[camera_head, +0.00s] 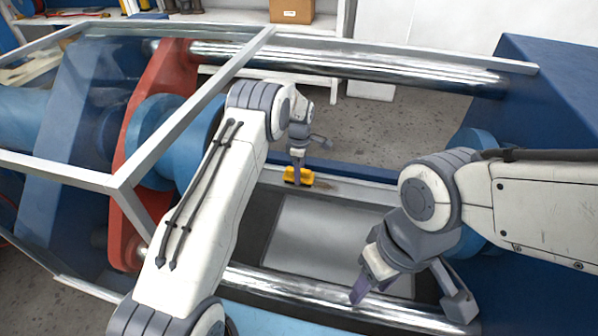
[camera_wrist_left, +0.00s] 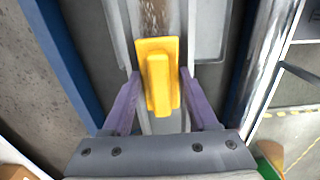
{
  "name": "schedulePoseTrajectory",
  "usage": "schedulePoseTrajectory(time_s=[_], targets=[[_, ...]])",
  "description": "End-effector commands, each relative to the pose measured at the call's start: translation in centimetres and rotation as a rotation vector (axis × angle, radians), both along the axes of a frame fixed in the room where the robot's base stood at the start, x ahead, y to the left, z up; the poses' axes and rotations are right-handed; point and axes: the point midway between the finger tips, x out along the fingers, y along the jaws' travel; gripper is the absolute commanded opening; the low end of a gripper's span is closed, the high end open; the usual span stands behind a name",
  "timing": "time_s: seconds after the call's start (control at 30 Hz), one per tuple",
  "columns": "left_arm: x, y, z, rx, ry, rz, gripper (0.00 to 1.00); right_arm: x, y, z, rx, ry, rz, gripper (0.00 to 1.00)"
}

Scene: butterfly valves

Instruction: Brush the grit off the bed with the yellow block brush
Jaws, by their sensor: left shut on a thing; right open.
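The yellow block brush (camera_head: 298,176) sits on the pale grey strip of the bed (camera_head: 365,193), by the blue back edge. My left gripper (camera_head: 297,172) is shut on it from above. In the left wrist view the brush (camera_wrist_left: 158,82) is between the two purple fingers (camera_wrist_left: 158,88), with its raised grip towards me. A brown streak of grit (camera_head: 326,184) lies on the strip just right of the brush. It also shows beyond the brush in the left wrist view (camera_wrist_left: 154,12). My right gripper (camera_head: 410,296) is open and empty above the front right of the bed.
Polished bars run along the back (camera_head: 350,67) and front (camera_head: 330,305) of the machine. A red plate (camera_head: 150,110) and a grey guard frame (camera_head: 190,112) stand at left. A dark blue block (camera_head: 555,95) stands at right. A grey plate (camera_head: 310,235) fills the middle.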

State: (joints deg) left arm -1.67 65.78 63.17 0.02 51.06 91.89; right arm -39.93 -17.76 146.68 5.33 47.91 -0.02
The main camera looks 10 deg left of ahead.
Motion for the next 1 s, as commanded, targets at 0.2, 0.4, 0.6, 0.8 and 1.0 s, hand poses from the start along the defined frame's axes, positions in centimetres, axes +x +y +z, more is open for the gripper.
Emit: schedulePoseTrajectory(time_s=[0.2, 0.4, 0.6, 0.8, 1.0], targets=[[0.0, -1.6, 0.0, 0.0, 0.0, -0.003, 0.15, 0.0, 0.0, 0.0, 0.0, 0.0, 0.0, 0.5], [0.0, -3.0, 0.0, 0.0, 0.0, -0.003, 0.15, 0.0, 0.0, 0.0, 0.0, 0.0, 0.0, 0.5], [0.0, -4.5, 0.0, 0.0, 0.0, -0.002, 0.15, 0.0, 0.0, 0.0, 0.0, 0.0, 0.0, 0.5], [0.0, -5.9, 0.0, 0.0, 0.0, -0.002, 0.15, 0.0, 0.0, -0.1, 0.0, 0.0, 0.0, 0.5], [0.0, -7.2, 0.0, 0.0, 0.001, -0.002, 0.15, 0.0, 0.0, -0.2, 0.0, 0.0, 0.0, 0.5]])
